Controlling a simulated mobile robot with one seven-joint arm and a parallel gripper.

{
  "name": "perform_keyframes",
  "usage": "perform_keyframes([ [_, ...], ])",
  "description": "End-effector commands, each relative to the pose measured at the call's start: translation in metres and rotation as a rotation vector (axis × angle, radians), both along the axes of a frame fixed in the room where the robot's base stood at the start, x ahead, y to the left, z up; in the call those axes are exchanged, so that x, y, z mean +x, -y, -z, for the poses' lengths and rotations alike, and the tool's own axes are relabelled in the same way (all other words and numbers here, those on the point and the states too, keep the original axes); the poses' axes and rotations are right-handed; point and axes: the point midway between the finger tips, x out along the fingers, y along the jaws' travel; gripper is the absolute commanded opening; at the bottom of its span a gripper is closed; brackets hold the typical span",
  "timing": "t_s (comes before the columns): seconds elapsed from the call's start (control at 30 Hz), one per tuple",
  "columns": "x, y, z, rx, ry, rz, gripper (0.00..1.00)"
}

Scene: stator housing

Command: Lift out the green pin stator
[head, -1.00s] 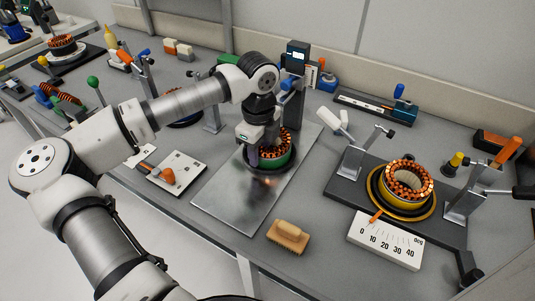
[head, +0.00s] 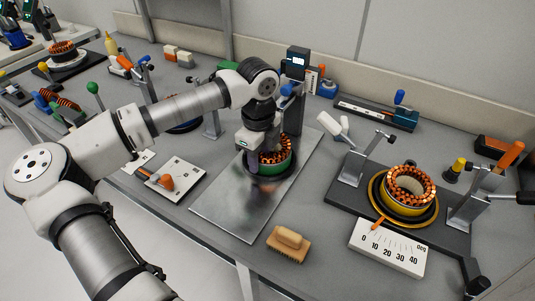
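The green pin stator (head: 288,164) stands on a dark round base on a shiny metal plate (head: 235,205). It has a green outer ring and copper-orange windings on top. My gripper (head: 252,160) is at its left side, pointing down, and hides the left part of the stator. The fingertips are too small and covered to tell whether they are apart or closed on the ring. The stator looks upright and level in its base.
A yellow-ringed stator (head: 410,187) sits in a fixture at right, with a degree scale (head: 388,246) before it. A wooden brush (head: 289,244) lies in front. A dark post with a display (head: 296,62) stands behind the gripper.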

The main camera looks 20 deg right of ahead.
Motion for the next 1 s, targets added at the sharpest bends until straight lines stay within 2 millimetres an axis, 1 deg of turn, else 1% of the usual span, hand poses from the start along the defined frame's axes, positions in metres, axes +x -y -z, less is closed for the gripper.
perform_keyframes([
  [0.83, -0.0001, -0.0002, -0.0004, 0.000, 0.000, 0.000, 0.36],
  [1.0, -0.0001, -0.0002, -0.0003, -0.001, -0.001, 0.000, 0.14],
])
